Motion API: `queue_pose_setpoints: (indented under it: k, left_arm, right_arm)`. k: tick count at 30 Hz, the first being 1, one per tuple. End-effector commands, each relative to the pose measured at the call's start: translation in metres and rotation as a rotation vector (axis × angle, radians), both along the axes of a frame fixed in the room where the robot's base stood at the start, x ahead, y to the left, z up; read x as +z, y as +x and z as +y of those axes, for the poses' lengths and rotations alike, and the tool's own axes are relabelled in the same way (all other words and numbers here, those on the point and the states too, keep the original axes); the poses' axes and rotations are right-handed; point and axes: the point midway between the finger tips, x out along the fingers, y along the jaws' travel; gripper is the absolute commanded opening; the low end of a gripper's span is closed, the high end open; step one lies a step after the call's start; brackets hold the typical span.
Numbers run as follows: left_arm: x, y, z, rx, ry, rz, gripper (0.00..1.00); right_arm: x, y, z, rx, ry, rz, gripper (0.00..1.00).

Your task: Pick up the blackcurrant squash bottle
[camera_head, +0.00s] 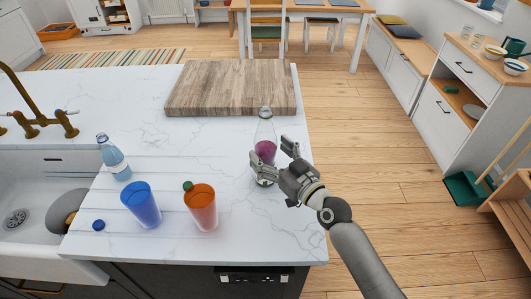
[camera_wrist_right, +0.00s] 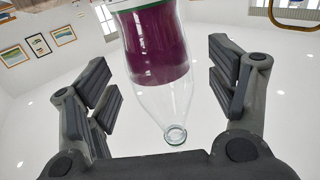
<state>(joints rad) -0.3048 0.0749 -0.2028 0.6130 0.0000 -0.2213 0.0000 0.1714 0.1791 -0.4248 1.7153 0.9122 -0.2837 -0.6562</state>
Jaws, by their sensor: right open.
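The blackcurrant squash bottle (camera_head: 265,128) stands upright on the marble worktop, near its right edge. It is clear with a purple band; the band also shows in the right wrist view (camera_wrist_right: 157,45). My right gripper (camera_head: 275,159) is at the bottle's lower right, its fingers open. In the right wrist view the bottle lies between the spread fingers, with visible gaps on both sides. The gripper hides part of the bottle's lower side in the head view. My left gripper is not in view.
A wooden board (camera_head: 230,88) lies behind the bottle. The worktop (camera_head: 255,225) in front of the bottle is clear.

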Motion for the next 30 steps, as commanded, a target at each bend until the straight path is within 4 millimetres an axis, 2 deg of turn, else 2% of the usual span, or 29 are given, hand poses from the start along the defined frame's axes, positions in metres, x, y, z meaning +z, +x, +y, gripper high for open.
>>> queue_pose_setpoints:
  k: [1, 6, 15, 27, 30]
  left_arm:
    - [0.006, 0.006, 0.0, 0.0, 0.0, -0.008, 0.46]
    - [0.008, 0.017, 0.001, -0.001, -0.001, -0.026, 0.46]
    - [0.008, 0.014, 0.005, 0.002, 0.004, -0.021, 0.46]
    - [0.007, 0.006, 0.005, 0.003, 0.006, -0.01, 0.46]
    - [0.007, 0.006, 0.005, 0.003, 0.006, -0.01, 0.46]
  right_arm:
    - [0.004, 0.006, 0.004, 0.0, 0.001, 0.0, 0.79]
    - [0.002, 0.02, 0.013, -0.001, 0.001, 0.0, 0.79]
    - [0.0, 0.022, 0.015, -0.001, -0.001, 0.001, 0.77]
    - [0.0, 0.022, 0.015, -0.001, -0.001, 0.001, 0.26]
    - [0.002, 0.022, 0.015, -0.002, 0.002, -0.002, 0.16]
